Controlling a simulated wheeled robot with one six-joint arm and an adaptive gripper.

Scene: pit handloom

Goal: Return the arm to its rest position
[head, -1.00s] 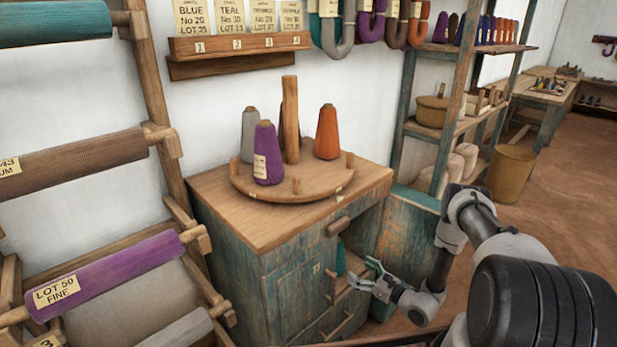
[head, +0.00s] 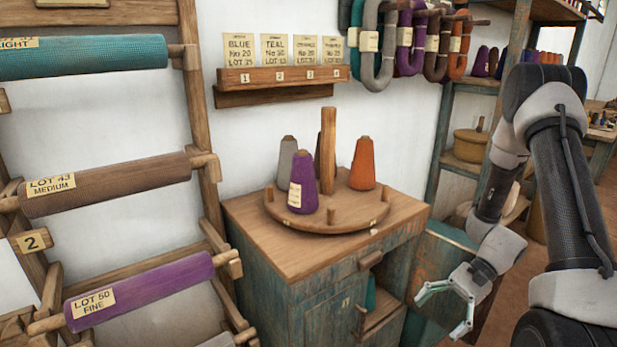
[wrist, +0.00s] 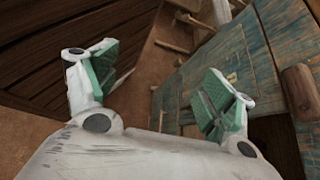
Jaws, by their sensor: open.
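My gripper (head: 447,308) is at the lower right of the head view, to the right of the cabinet's open compartment. Its green-padded fingers are spread apart with nothing between them. In the wrist view my gripper (wrist: 160,88) also shows open and empty, with the brown floor beyond it. My arm rises on the right side of the head view and bends down to the gripper. The teal-painted cabinet (head: 290,300) stands to the left of the gripper, and its side also fills the right of the wrist view (wrist: 265,45).
A round wooden tray (head: 345,217) on the cabinet holds grey, purple (head: 303,188) and orange (head: 363,164) cones around a post. A teal cone (head: 371,293) sits in the compartment. A roll rack (head: 200,130) stands left, shelves (head: 445,130) behind my arm. Floor shows at lower right.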

